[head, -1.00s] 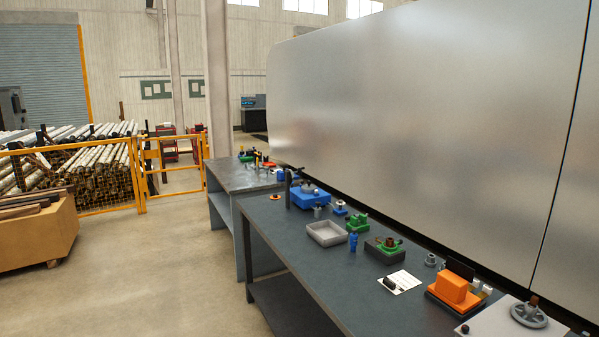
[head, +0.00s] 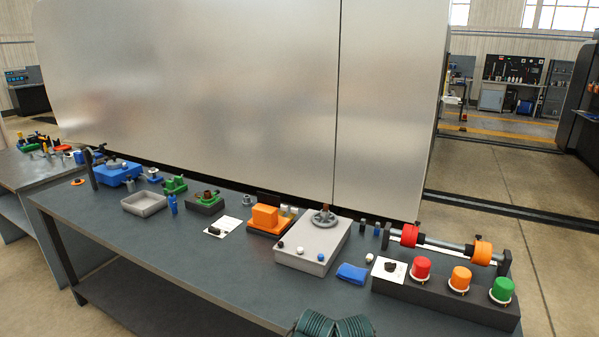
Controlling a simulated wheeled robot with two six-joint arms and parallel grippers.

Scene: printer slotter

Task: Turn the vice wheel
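A grey spoked handwheel (head: 323,217) with a dark knob stands on top of a light grey box (head: 301,259) on the workbench. I cannot tell for sure that this is the vice wheel. Just left of it is an orange block-shaped device (head: 266,218) on a dark base. No gripper shows clearly in the head view. Two dark green ribbed shapes rise at the bottom edge, and I cannot tell what they are.
The long dark workbench (head: 215,283) also carries a grey tray (head: 145,203), a blue cloth-like piece (head: 352,273) and a panel with red, orange and green buttons (head: 440,302). A large metal cabinet (head: 220,90) stands behind. Open floor lies right.

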